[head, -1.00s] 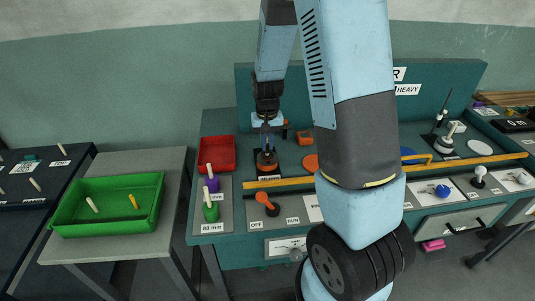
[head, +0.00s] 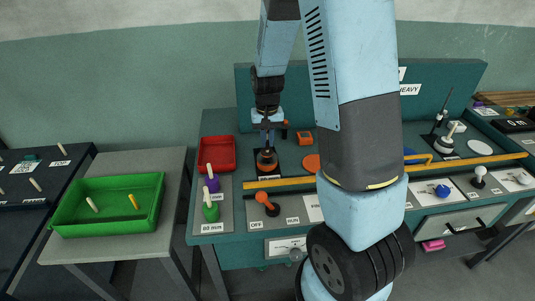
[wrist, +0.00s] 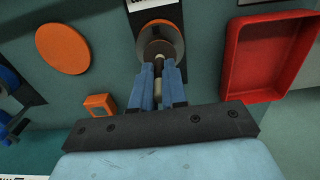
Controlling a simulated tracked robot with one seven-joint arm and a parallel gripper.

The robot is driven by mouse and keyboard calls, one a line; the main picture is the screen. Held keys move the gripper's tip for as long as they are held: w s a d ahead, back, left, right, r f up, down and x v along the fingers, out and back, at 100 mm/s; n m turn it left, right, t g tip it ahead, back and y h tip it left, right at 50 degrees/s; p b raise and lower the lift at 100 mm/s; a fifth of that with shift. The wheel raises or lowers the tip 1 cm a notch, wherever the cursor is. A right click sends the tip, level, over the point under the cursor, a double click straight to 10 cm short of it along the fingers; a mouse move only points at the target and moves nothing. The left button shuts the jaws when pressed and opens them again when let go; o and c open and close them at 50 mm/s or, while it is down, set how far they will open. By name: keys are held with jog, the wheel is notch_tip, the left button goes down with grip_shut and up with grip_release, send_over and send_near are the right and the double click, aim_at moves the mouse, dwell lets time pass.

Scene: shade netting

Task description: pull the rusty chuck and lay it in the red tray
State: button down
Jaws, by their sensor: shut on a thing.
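The rusty chuck (wrist: 160,42) shows in the wrist view as a brownish-grey disc with a thin stem, in front of an orange round (wrist: 158,25). In the head view the dark chuck (head: 267,156) is at the orange-based fixture, below my gripper (head: 267,138). In the wrist view my gripper's blue fingers (wrist: 160,90) are shut on its stem. I cannot tell whether the chuck still touches the fixture. The red tray (wrist: 268,55) is empty, to the right in the wrist view; in the head view the red tray (head: 217,155) is left of the fixture.
An orange box (head: 304,137) and a flat orange disc (head: 312,162) lie right of the fixture. A yellow rail (head: 280,183) runs along the front. Purple (head: 212,184) and green (head: 210,212) handled pieces stand front left. A green tray (head: 150,180) stands on a side table.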

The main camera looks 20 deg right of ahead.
jog(key=shift+r, duration=2.6)
jog(key=shift+r, duration=0.1)
jog(key=shift+r, duration=1.9)
